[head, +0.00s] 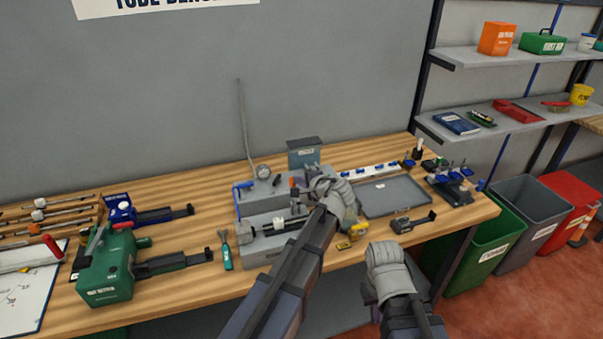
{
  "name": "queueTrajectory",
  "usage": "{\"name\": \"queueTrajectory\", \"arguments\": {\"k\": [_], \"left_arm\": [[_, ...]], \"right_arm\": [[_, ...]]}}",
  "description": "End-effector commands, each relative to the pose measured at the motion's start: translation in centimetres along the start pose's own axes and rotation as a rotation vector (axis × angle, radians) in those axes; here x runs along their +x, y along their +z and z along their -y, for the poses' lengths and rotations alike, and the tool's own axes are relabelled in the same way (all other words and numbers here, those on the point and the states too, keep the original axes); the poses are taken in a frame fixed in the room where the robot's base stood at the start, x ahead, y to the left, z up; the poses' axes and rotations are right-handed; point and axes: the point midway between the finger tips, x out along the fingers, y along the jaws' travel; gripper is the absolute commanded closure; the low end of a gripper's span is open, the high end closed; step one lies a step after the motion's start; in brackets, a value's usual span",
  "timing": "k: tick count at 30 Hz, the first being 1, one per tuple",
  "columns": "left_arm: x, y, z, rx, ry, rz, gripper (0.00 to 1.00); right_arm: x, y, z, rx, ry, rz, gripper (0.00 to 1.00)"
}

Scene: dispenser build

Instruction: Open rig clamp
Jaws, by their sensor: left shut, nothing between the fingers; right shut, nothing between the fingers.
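The grey test rig (246,206) stands on the wooden bench near the middle of the head view, with a round gauge at its back and a blue lever at its left. A dark rod with a white collar (279,223) lies across its front. A small upright clamp part (295,195) stands beside the rod. My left gripper (322,186) is shut and empty at the rig's right end and hides part of it. I cannot tell whether it touches the clamp, or whether the clamp is open. My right gripper (384,256) is shut and empty in front of the bench edge.
A green machine (105,270) and a blue tool (122,211) are on the left. A grey tray (391,197), yellow tape measure (350,228) and dark holder (412,222) are on the right. Bins (490,235) stand beyond the bench.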

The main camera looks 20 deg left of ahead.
Motion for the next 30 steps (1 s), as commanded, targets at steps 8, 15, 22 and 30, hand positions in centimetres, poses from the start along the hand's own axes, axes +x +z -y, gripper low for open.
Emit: {"name": "queueTrajectory", "arguments": {"k": [8, 15, 22, 30], "left_arm": [[1.4, -0.4, 0.7, 0.014, 0.077, -0.002, 1.0], [2.0, -0.4, 0.9, 0.014, 0.076, -0.002, 1.0], [2.1, -0.4, 1.0, 0.014, 0.075, -0.001, 1.0], [2.2, -0.4, 1.1, 0.013, 0.074, -0.001, 1.0]], "right_arm": [[-1.5, 0.1, -0.1, -0.001, 0.0, 0.0, 1.0], [-1.4, 0.1, -0.1, -0.001, 0.0, 0.0, 1.0], [-1.4, 0.1, -0.1, -0.001, 0.0, 0.0, 1.0], [-1.4, 0.1, -0.1, -0.001, 0.0, 0.0, 1.0]]}}
